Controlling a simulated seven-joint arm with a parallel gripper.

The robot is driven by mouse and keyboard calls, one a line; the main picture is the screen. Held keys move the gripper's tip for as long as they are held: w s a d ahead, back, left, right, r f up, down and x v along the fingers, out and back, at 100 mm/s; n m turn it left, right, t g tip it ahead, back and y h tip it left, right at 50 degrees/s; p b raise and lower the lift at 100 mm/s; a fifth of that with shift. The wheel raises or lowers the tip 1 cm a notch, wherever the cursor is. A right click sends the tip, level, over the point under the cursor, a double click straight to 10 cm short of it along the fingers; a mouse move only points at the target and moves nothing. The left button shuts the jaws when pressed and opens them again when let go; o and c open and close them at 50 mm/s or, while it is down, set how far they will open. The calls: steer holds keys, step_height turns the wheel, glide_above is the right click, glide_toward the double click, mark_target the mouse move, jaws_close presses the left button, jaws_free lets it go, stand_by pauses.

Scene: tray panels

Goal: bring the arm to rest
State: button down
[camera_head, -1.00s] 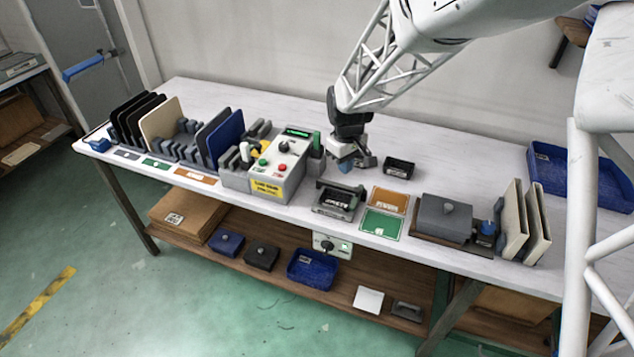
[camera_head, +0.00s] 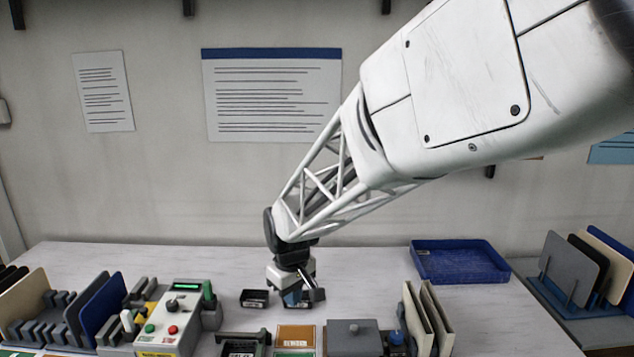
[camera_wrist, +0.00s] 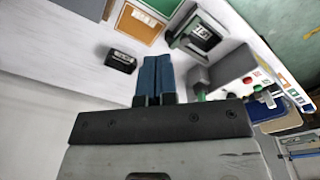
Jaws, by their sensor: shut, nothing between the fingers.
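My gripper (camera_wrist: 155,80) shows in the wrist view with its two blue fingers together and nothing between them. In the head view my gripper (camera_head: 292,298) hangs at the end of my arm over the white table (camera_head: 372,268), just right of a small black bin (camera_head: 254,298). Whether the fingertips touch the table cannot be told. In the wrist view the small black bin (camera_wrist: 121,61) is left of the fingers, apart from them.
A control box (camera_head: 172,322) with buttons and racks of upright panels (camera_head: 103,307) stand at the left. A black-framed fixture (camera_head: 243,342), a grey block (camera_head: 354,336) and two cream panels (camera_head: 428,318) line the front. A blue tray (camera_head: 458,262) lies at the back right.

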steer(key=s+d+r+m, duration=0.2)
steer(key=s+d+r, duration=0.25)
steer(key=d, duration=0.25)
steer(key=s+d+r+m, duration=0.2)
steer(key=s+d+r, duration=0.1)
steer(key=s+d, duration=0.35)
steer(key=s+d+m+t, duration=0.1)
steer(key=s+d+m, duration=0.1)
steer(key=s+d, duration=0.3)
steer(key=s+d+m, duration=0.3)
steer(key=s+d, duration=0.2)
steer(key=s, duration=0.5)
steer(key=shift+s+d+r+t, duration=0.3)
steer(key=shift+s+r+t, duration=0.1)
steer(key=shift+r, duration=0.05)
steer(key=shift+w, duration=0.1)
